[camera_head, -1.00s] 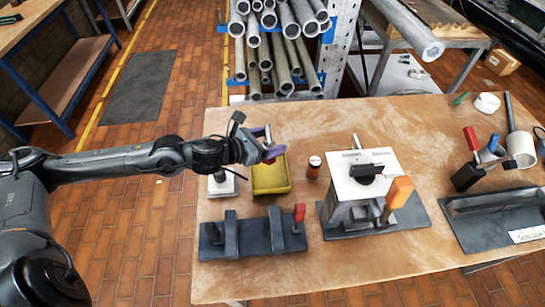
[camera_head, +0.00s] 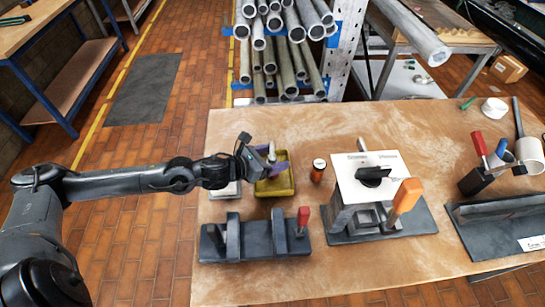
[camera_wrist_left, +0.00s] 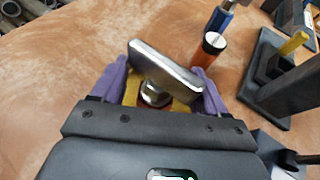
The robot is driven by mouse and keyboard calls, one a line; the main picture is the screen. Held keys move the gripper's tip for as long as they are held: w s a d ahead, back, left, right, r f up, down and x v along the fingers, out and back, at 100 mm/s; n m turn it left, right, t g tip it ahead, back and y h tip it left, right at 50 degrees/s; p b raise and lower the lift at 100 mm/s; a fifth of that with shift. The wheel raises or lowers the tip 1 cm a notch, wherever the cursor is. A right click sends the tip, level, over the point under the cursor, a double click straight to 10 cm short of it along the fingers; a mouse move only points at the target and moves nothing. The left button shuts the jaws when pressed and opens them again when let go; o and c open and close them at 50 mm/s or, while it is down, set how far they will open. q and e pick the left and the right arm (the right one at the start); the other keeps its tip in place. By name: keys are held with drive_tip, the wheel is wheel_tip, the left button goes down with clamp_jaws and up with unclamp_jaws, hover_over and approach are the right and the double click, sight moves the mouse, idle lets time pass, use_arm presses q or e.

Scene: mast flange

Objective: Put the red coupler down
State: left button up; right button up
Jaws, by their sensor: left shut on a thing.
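My left gripper (camera_head: 270,158), with purple fingers, is over the yellow tray (camera_head: 275,187) on the workbench. In the left wrist view the fingers (camera_wrist_left: 160,92) stand on both sides of a metal piece with a flat bar on top (camera_wrist_left: 166,68) and a round nut below it. A trace of red under the nut suggests this is the red coupler (camera_wrist_left: 152,106), held in the fingers; most of its red part is hidden. I cannot tell whether it touches the tray. My right gripper is not in view.
A small orange and black cylinder (camera_head: 318,171) stands right of the tray. A dark fixture with a red handle (camera_head: 303,219) lies in front. A white-topped box (camera_head: 375,175) with an orange handle stands to the right. The bench top (camera_head: 290,130) behind the tray is clear.

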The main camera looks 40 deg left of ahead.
use_arm(q)
drive_tip(key=shift+f, duration=0.15)
drive_tip(key=o, duration=1.8)
drive_tip(key=shift+s+r, duration=0.15)
drive_tip(key=shift+r, duration=0.05)
drive_tip(key=shift+p+v, duration=2.05)
drive_tip(key=shift+v, duration=3.8)
